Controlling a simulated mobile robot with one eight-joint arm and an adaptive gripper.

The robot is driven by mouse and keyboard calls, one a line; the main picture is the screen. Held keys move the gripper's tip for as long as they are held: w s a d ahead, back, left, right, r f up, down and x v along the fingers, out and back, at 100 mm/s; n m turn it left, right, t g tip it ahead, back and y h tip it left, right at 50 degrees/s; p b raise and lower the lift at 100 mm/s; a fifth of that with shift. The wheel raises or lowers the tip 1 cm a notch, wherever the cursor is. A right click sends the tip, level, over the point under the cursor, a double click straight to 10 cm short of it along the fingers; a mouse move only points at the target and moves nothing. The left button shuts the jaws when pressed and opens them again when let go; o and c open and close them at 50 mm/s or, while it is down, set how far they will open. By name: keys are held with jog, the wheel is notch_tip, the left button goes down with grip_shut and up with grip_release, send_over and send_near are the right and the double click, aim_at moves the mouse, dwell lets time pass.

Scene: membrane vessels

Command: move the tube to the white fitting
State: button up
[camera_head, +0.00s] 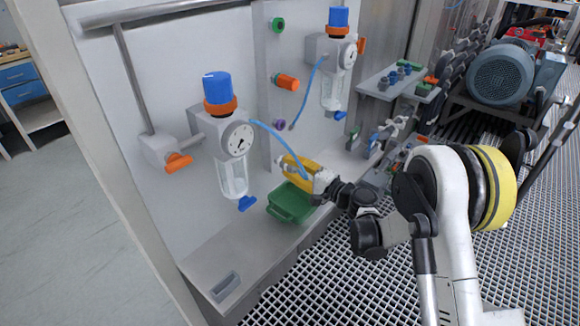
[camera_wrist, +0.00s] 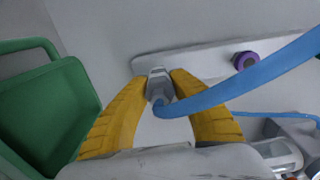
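The blue tube (camera_head: 270,130) runs from the left gauge down to my gripper (camera_head: 292,165). In the wrist view the tube (camera_wrist: 235,85) ends in a grey end piece between the yellow fingers of my gripper (camera_wrist: 158,84). The fingers are closed on that end from both sides. A pale grey-white fitting (camera_wrist: 157,71) shows at the fingertips, at the left end of a white plate. It lines up with the tube end; I cannot tell whether they touch or are joined. In the head view this fitting is hidden behind my gripper.
A purple fitting (camera_head: 278,130) sits higher on the panel, with an orange fitting (camera_head: 287,82) and a green fitting (camera_head: 278,24) above. A green bin (camera_head: 290,202) stands close beside my gripper on the ledge. A second blue tube (camera_head: 307,95) hangs from the right gauge.

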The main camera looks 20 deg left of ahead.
jog(key=shift+o, duration=1.4)
jog(key=v, duration=1.2)
